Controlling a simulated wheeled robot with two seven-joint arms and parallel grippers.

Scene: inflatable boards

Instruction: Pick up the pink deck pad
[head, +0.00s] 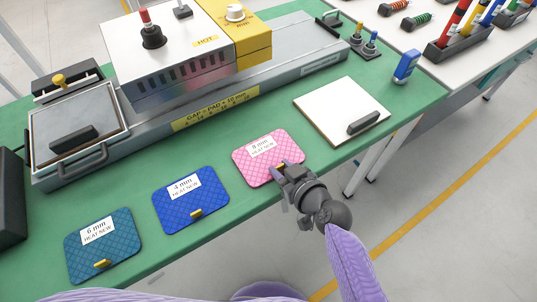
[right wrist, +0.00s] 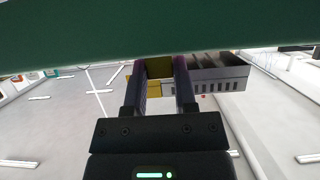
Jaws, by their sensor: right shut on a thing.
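The pink deck pad (head: 252,167), labelled 8 mm, lies on the green bench top near its front edge. A small yellow tab sits at its near edge. My right gripper (head: 281,172) is at that edge, shut on the pad by its tab. In the right wrist view the two fingers (right wrist: 160,72) have a yellow piece between them. The pad's surface cannot be made out there. Whether the pad is lifted at all, I cannot tell. My left gripper is not in view.
A white board (head: 335,103) with a dark handle lies to the right. Behind stands a long press marked HOT (head: 190,60). The bench's front edge (head: 248,212) is close.

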